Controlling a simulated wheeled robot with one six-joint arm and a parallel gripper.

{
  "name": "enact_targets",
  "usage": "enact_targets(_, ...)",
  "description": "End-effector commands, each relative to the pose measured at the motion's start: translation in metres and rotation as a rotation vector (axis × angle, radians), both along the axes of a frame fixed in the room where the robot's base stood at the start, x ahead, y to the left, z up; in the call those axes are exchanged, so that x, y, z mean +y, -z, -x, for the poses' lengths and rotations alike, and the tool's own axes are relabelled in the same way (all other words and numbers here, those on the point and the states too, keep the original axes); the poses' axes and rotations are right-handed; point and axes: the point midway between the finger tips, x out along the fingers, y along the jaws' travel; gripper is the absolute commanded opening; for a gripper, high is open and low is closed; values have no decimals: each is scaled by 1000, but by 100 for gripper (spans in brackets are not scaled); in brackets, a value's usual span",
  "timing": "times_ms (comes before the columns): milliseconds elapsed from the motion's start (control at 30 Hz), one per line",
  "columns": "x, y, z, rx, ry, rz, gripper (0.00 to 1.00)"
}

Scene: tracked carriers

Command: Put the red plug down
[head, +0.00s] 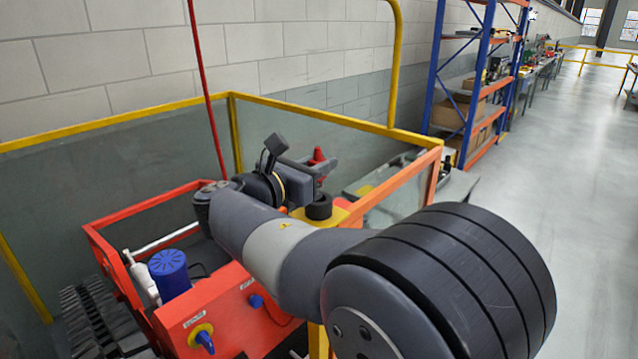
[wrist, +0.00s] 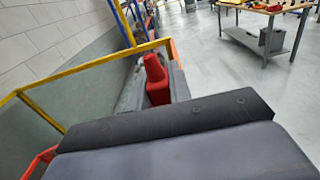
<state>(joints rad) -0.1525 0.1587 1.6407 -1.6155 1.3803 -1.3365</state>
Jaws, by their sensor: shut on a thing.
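The red plug (head: 319,156) stands up at the tip of my gripper (head: 312,168) in the head view. My gripper is shut on it, above the red tracked carrier. In the wrist view the red plug (wrist: 156,82) shows beyond the dark edge of my gripper, with its narrower end up.
Below my gripper are a black round part (head: 319,207) and a yellow piece. The red carrier (head: 215,310) bears a blue-capped cylinder (head: 169,272) and knobs. A blue-orange shelf (head: 470,95) stands beyond; floor at right is clear.

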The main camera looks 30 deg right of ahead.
Motion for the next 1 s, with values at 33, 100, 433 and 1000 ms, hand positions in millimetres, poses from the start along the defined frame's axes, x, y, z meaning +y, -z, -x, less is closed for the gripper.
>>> enact_targets(33,0,8,0,6,0,1,0)
enact_targets(100,0,18,0,6,0,2,0)
enact_targets(433,0,34,0,1,0,1,0)
enact_targets(1000,0,40,0,1,0,0,41)
